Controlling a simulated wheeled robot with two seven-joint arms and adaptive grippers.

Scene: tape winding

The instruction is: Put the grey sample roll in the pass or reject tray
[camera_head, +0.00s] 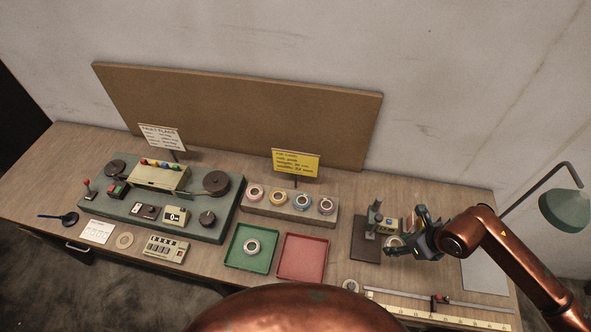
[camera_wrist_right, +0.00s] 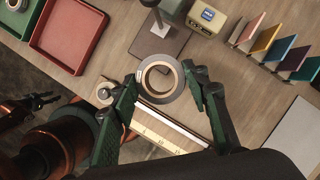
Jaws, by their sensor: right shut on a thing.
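The grey sample roll (camera_wrist_right: 177,91), a grey ring with a brown and pale core, is held between the fingertips of my right gripper (camera_wrist_right: 160,78). In the head view this gripper (camera_head: 407,236) is over the right part of the bench and partly hides the roll (camera_head: 394,241). The green tray (camera_head: 236,261) and the red tray (camera_head: 303,257) lie side by side to its left. A roll (camera_head: 253,246) lies in the green tray, and the red tray is empty.
A dark stand (camera_head: 366,245) is just left of the gripper. A block with several rolls (camera_head: 272,206) and a winding machine (camera_head: 192,224) stand further left. A green lamp (camera_head: 566,210) is at right.

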